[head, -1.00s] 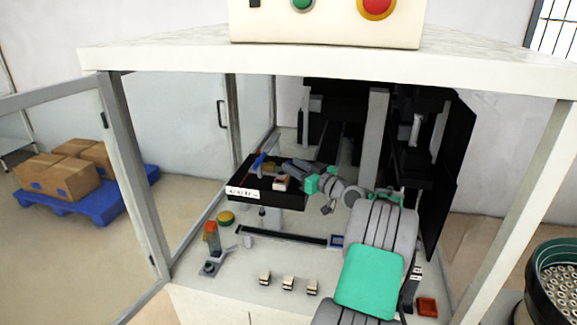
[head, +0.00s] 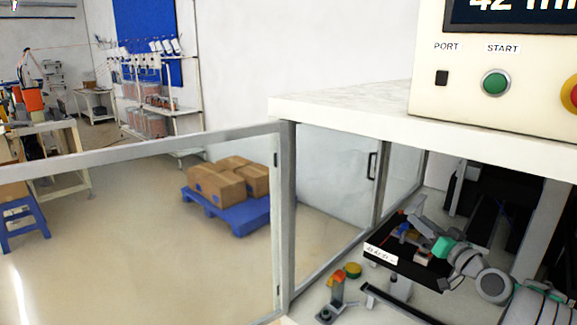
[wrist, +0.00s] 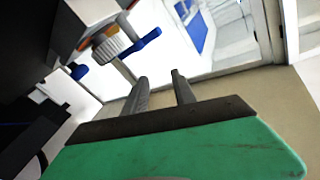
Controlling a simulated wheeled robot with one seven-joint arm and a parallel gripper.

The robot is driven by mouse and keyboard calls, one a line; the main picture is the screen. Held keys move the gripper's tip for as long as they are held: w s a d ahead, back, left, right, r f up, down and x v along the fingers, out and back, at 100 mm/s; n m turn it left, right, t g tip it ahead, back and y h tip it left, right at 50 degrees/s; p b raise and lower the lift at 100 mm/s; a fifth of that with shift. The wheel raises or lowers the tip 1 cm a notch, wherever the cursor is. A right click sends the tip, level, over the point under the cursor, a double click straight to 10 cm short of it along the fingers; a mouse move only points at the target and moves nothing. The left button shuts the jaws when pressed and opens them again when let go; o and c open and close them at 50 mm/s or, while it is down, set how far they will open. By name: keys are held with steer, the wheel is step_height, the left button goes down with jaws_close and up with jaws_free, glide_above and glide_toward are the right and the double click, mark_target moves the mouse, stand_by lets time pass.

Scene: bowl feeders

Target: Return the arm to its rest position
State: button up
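My arm reaches into the machine enclosure at the lower right of the head view. My gripper (head: 415,212) is over or beside the black tray (head: 432,268) with a white label; its exact height above it is hard to tell. In the wrist view my gripper (wrist: 158,82) shows two grey fingers spread apart with nothing between them. A knurled pale part (wrist: 112,46) and a blue part (wrist: 146,44) lie left of the fingers, apart from them. Most of my arm is cut off at the frame's right edge.
The enclosure's white top (head: 345,105) carries a control box (head: 460,105) with a green button. A frame post (head: 285,215) stands left of my arm. An orange-topped fixture (head: 337,288) stands near the tray. Boxes sit on a blue pallet (head: 238,215) outside; open floor lies around it.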

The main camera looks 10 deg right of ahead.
steer(key=w+a+f+n+g+y+b, duration=0.1)
steer(key=a+f+g, duration=0.15)
steer(key=a, duration=0.55)
steer(key=w+a+f+n+g+b, duration=0.1)
steer(key=a+f+g+b, duration=0.15)
steer(key=a, duration=0.55)
steer(key=s+a+f+n+g, duration=0.1)
steer(key=s+a+f+g, duration=0.35)
steer(key=a, duration=0.55)
steer(key=s+a+f+g+h+b, duration=0.1)
steer(key=s+a+f+g, duration=0.1)
steer(key=s, duration=0.6)
steer(key=s+a+f+g+h, duration=0.1)
steer(key=s+a+f+g, duration=0.1)
steer(key=s, duration=0.6)
steer(key=s+a+f+g+h+b, duration=0.1)
steer(key=s+f, duration=0.3)
steer(key=s, duration=0.4)
steer(key=shift+s+a+f+g+h+b, duration=0.3)
steer(key=shift+a+g+h, duration=0.2)
steer(key=shift+a, duration=0.3)
steer(key=shift+w, duration=0.1)
